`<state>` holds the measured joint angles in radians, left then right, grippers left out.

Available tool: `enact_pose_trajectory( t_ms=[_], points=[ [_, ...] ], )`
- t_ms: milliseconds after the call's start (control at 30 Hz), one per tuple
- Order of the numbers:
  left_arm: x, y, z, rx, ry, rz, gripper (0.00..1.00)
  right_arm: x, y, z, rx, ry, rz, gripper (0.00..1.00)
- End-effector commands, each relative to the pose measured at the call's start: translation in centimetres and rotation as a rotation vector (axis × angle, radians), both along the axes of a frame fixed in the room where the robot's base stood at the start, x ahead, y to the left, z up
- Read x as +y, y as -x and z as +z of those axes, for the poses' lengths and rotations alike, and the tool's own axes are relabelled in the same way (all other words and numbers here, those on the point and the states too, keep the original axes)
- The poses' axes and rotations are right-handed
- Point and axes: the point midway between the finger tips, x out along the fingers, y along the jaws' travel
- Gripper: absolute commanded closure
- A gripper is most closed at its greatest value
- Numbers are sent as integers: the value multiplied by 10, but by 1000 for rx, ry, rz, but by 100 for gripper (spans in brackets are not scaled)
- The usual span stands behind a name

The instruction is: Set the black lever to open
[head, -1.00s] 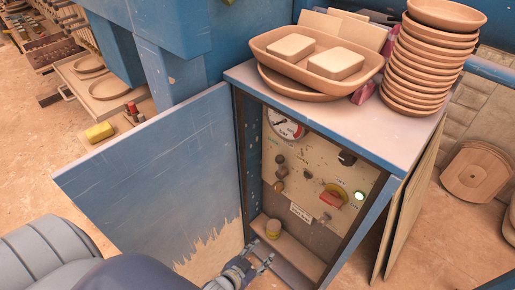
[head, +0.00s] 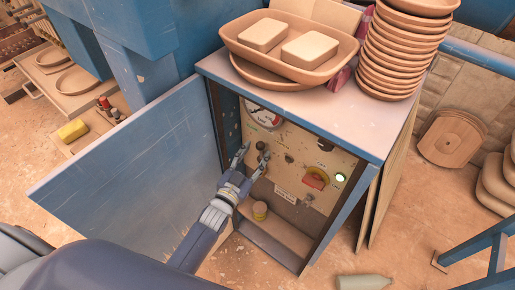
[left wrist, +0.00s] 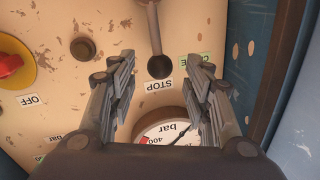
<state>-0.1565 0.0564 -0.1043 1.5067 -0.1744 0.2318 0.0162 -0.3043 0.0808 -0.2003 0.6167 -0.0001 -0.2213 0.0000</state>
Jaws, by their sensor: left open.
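The control panel (head: 310,165) sits inside the open blue cabinet. In the left wrist view, a lever (left wrist: 154,28) shows as a grey bar with a dark round end (left wrist: 159,66), beside an upside-down STOP label (left wrist: 158,86). A green label (left wrist: 204,62) is partly hidden by a finger. My left gripper (head: 252,155) is at the panel's left part, below the gauge, and is open. In the left wrist view its fingers (left wrist: 161,66) stand on either side of the dark end, apart from it as far as I can see. My right gripper is out of view.
The open blue door (head: 140,165) stands left of my left arm. A pressure gauge (head: 263,116), a red switch (head: 316,178) and a lit green lamp (head: 340,177) are on the panel. Clay trays (head: 290,48) and stacked bowls (head: 395,60) are on top.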

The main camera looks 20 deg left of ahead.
Motion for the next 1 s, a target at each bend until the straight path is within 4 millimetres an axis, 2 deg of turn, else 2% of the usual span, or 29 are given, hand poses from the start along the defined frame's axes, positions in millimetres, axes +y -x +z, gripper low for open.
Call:
enact_pose_trajectory(
  t_ms=[100, 200, 567, 767, 800, 1000],
  points=[
    [-3, -15, 1, -1, 0, 0, 54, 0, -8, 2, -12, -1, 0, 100],
    [-4, -22, 0, 0, 0, 0, 54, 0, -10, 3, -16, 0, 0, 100],
    [-4, -27, -1, 1, 0, -1, 54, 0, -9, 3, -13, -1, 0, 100],
    [-4, -27, -1, 1, 0, 0, 97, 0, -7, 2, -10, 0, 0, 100],
    [-4, -27, -1, 1, 0, 0, 100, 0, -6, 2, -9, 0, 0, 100],
    [-5, -26, -1, -1, -5, 0, 100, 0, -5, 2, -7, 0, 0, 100]
  ],
)
